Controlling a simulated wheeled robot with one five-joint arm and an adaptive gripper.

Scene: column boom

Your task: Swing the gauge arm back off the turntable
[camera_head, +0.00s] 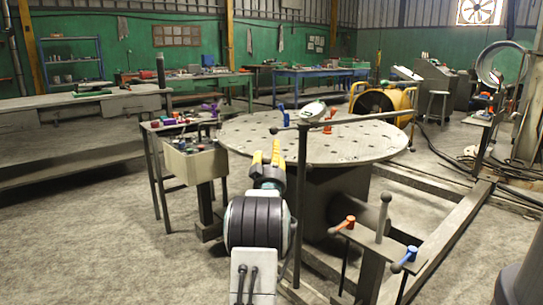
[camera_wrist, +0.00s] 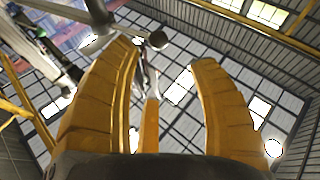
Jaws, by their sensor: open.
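The round, perforated turntable (camera_head: 345,150) stands mid-view on a dark pedestal. The gauge arm (camera_head: 365,118), a thin dark bar on an upright post (camera_head: 299,215), reaches over the turntable to the right. Its short near end has a ball knob (camera_head: 273,130). A round white-faced gauge (camera_head: 312,110) shows beside the bar. My gripper (camera_head: 267,150) is just below the knob, fingers pointing up. In the wrist view my gripper (camera_wrist: 168,48) is open and empty. A bar with a ball (camera_wrist: 157,40) crosses near the left fingertip; I cannot tell whether they touch.
A cream bin (camera_head: 195,165) and small side table stand left of the turntable. A plate with red (camera_head: 342,225) and blue (camera_head: 404,259) handles and a ball-topped post (camera_head: 383,218) stands at right front. Frame beams (camera_head: 450,235) run along the right floor. Left foreground floor is clear.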

